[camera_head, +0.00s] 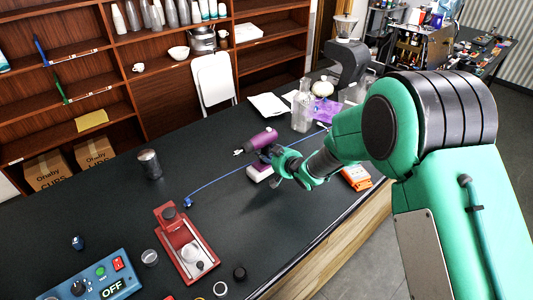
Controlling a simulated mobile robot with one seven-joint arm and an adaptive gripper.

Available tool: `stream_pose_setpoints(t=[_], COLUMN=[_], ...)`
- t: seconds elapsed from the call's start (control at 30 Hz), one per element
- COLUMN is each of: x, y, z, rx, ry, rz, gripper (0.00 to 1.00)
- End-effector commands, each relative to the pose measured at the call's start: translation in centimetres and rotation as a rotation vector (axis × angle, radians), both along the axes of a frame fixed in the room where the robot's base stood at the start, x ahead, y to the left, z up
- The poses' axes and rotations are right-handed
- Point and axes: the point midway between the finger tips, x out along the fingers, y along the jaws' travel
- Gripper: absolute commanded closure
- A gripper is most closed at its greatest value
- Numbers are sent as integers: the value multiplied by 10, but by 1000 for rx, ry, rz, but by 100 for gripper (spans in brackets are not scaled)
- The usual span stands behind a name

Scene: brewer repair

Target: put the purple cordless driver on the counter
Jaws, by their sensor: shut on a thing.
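The purple cordless driver (262,138) is held at the end of my arm over the dark counter (110,213). Its bit end points left and its pale-and-purple battery base (259,172) hangs down. My gripper (273,156) is shut on the driver around its grip. The fingers are partly hidden by the driver and the green wrist. The base looks close to the counter top, but I cannot tell whether it touches.
A blue cord (225,178) runs across the counter near the driver. A red device (185,245), a dark cup (150,163) and a blue OFF box (92,283) stand left. Glass bottles (302,110) stand behind; orange packs (356,178) lie right. Counter room is free between cup and driver.

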Motion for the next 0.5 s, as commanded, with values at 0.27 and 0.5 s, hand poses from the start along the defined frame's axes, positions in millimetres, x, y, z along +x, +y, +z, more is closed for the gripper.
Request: stream_pose_setpoints(t=[0.27, 0.5], x=[0, 0], y=[0, 0], z=[-1, 1], rx=[0, 0], ry=[0, 0], rz=[0, 0], gripper=[45, 45])
